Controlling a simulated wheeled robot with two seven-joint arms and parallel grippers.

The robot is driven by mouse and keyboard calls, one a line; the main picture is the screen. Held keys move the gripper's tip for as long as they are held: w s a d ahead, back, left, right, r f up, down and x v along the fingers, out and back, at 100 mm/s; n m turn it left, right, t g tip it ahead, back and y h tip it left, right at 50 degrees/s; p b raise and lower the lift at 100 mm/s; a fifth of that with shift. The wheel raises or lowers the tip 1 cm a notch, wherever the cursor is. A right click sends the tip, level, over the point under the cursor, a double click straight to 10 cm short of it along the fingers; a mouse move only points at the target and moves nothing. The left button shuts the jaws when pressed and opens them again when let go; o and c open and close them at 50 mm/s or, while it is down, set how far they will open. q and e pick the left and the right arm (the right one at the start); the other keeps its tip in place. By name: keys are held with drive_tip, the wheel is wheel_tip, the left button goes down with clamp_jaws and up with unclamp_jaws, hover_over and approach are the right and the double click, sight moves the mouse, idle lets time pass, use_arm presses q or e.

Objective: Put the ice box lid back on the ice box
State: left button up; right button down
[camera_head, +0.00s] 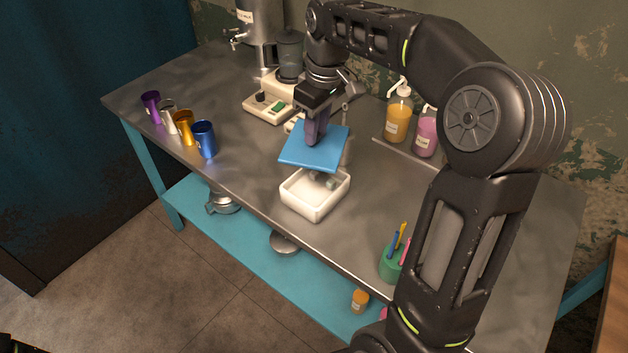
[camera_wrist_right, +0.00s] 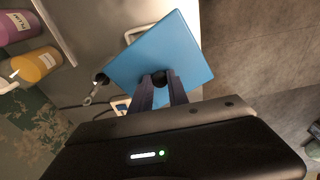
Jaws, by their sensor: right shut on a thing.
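The ice box lid (camera_head: 314,155) is a flat blue square. My right gripper (camera_head: 314,139) is shut on it from above. In the head view the lid is above the back part of the ice box, slightly tilted. The ice box (camera_head: 311,203) is a white open box near the table's front edge, with grey ice pieces showing inside; the lid hides its back edge. In the right wrist view the blue lid (camera_wrist_right: 165,58) spreads beyond the fingertips (camera_wrist_right: 162,80), which meet at a dark knob on it. My left gripper is not in view.
Several metal cups (camera_head: 183,127) stand in a row at the left. A blender (camera_head: 289,75) stands behind on a white base. Bottles of orange syrup (camera_head: 397,120) and pink syrup (camera_head: 426,138) stand at the back right. A green holder (camera_head: 391,263) with straws is at the front right.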

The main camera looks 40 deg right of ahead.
sight(316, 151)
drive_tip(key=shift+f+p, duration=0.4)
drive_tip(key=shift+f, duration=2.75)
wheel_tip(316, 151, down, 4)
drive_tip(key=shift+r+p, duration=0.25)
drive_tip(key=shift+p, duration=0.05)
drive_tip(key=shift+f, duration=0.1)
drive_tip(key=shift+f, duration=0.1)
drive_tip(key=shift+f+b, duration=0.4)
drive_tip(key=shift+b, duration=0.05)
drive_tip(key=c, duration=1.3)
unclamp_jaws()
drive_tip(key=shift+r, duration=0.1)
